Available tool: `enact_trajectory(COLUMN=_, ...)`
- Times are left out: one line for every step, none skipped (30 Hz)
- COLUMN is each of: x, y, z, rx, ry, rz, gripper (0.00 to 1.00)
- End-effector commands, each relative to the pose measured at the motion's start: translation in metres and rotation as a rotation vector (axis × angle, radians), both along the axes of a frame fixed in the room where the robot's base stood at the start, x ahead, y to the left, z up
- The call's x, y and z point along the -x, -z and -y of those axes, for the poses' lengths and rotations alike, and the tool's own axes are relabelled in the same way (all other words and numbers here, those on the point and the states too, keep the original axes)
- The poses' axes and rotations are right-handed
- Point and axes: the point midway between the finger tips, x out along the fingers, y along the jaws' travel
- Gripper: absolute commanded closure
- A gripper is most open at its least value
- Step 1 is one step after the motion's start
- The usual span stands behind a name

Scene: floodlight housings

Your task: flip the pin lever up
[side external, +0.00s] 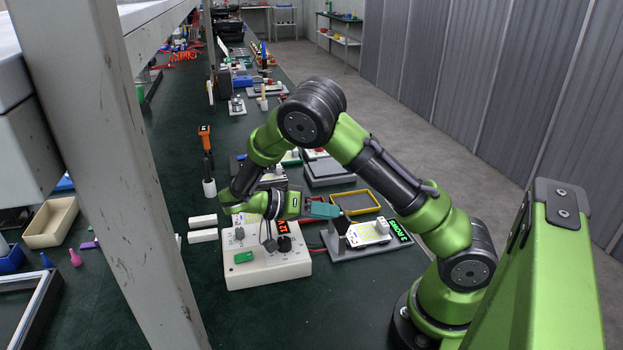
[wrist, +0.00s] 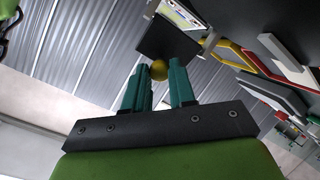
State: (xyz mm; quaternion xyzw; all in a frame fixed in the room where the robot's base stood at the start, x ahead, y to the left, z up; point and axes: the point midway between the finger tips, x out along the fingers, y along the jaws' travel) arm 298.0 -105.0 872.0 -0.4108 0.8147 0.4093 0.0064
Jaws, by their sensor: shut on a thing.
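My gripper (wrist: 160,72) has teal fingers and is shut on a yellow ball knob (wrist: 159,70), which looks like the end of the pin lever. A dark plate (wrist: 172,42) is just beyond the knob in the wrist view. In the side view my gripper (side external: 334,211) points right, beside the grey fixture (side external: 350,250) with a white board (side external: 367,233) and green lettering. The fingers hide the knob there, and the lever's shaft and angle cannot be made out.
A white control box (side external: 262,268) with a black knob, a green part and a red display stands left of the fixture, below my wrist. A yellow-rimmed tray (side external: 355,193) lies behind the fixture. White blocks (side external: 202,236) lie to the left.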

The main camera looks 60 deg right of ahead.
Motion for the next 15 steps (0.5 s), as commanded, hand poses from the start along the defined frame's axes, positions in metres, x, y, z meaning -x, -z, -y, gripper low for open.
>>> enact_trajectory(x=-0.0012, y=0.0011, z=-0.0014, rx=0.012, ry=-0.002, rz=-0.013, gripper=1.00)
enact_trajectory(x=-0.0016, y=0.0015, z=-0.0016, rx=0.019, ry=-0.003, rz=-0.019, gripper=1.00)
enact_trajectory(x=-0.0020, y=0.0020, z=-0.0020, rx=0.025, ry=-0.003, rz=-0.026, gripper=1.00)
enact_trajectory(x=-0.0022, y=0.0021, z=-0.0023, rx=0.029, ry=-0.002, rz=-0.031, gripper=1.00)
enact_trajectory(x=-0.0022, y=0.0022, z=-0.0025, rx=0.034, ry=-0.002, rz=-0.034, gripper=1.00)
enact_trajectory(x=-0.0024, y=0.0024, z=-0.0027, rx=0.038, ry=-0.001, rz=-0.039, gripper=1.00)
enact_trajectory(x=-0.0024, y=0.0025, z=-0.0028, rx=0.040, ry=0.000, rz=-0.042, gripper=1.00)
enact_trajectory(x=-0.0025, y=0.0027, z=-0.0029, rx=0.042, ry=-0.001, rz=-0.044, gripper=1.00)
enact_trajectory(x=-0.0025, y=0.0028, z=-0.0029, rx=0.044, ry=-0.001, rz=-0.046, gripper=1.00)
enact_trajectory(x=-0.0025, y=0.0029, z=-0.0030, rx=0.045, ry=-0.001, rz=-0.047, gripper=1.00)
enact_trajectory(x=-0.0025, y=0.0029, z=-0.0029, rx=0.046, ry=-0.001, rz=-0.048, gripper=1.00)
enact_trajectory(x=-0.0025, y=0.0030, z=-0.0030, rx=0.045, ry=0.000, rz=-0.050, gripper=1.00)
enact_trajectory(x=-0.0025, y=0.0030, z=-0.0030, rx=0.045, ry=0.000, rz=-0.050, gripper=1.00)
enact_trajectory(x=-0.0024, y=0.0029, z=-0.0030, rx=0.045, ry=0.000, rz=-0.050, gripper=1.00)
enact_trajectory(x=-0.0024, y=0.0030, z=-0.0030, rx=0.045, ry=0.000, rz=-0.050, gripper=1.00)
